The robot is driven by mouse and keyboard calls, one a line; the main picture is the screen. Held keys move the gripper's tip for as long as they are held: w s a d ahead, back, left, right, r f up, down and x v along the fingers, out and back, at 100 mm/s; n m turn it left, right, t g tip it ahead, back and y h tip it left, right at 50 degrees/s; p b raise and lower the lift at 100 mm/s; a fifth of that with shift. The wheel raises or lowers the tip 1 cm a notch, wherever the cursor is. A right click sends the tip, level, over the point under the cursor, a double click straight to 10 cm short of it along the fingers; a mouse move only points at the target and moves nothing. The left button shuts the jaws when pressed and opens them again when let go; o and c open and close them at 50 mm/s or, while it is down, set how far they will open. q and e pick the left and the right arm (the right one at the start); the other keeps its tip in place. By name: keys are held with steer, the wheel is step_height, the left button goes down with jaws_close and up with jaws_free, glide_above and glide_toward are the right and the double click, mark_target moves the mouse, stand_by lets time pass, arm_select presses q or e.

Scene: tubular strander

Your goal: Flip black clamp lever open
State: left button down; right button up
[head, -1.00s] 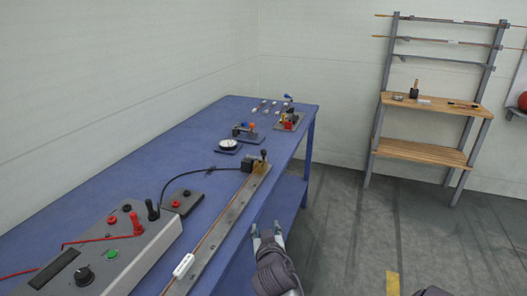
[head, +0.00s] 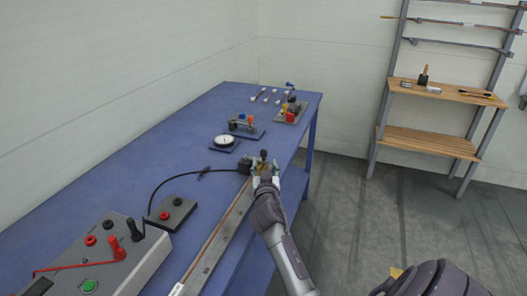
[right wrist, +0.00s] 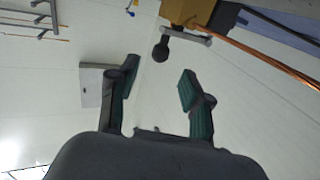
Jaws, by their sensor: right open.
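The black clamp lever (head: 264,154) stands upright at the far end of the long metal rail, on a brass-coloured clamp block. In the right wrist view its round black knob (right wrist: 160,49) shows between and beyond the fingertips, next to the brass block (right wrist: 186,11). My right gripper (head: 265,170) is at the clamp, on the near side of the lever. In the right wrist view my right gripper (right wrist: 158,82) is open, with nothing between its green-padded fingers. Contact with the lever does not show. The block is partly hidden by the gripper in the head view. My left gripper is not in view.
The blue bench (head: 120,180) carries a grey control box (head: 115,262), a small red-button box (head: 170,214) with a black cable, a dial gauge (head: 225,142) and fixtures farther back. A wooden-shelved rack (head: 430,145) stands right. Floor right of the bench is clear.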

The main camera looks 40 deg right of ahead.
mark_target(264, 155)
steer(key=x, duration=0.7)
steer(key=shift+w+d, duration=0.25)
steer(key=shift+d, duration=0.05)
steer(key=shift+w+d, duration=0.1)
steer(key=shift+c, duration=0.3)
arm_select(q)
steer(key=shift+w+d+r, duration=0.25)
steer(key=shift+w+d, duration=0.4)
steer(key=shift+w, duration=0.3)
arm_select(e)
jaws_close()
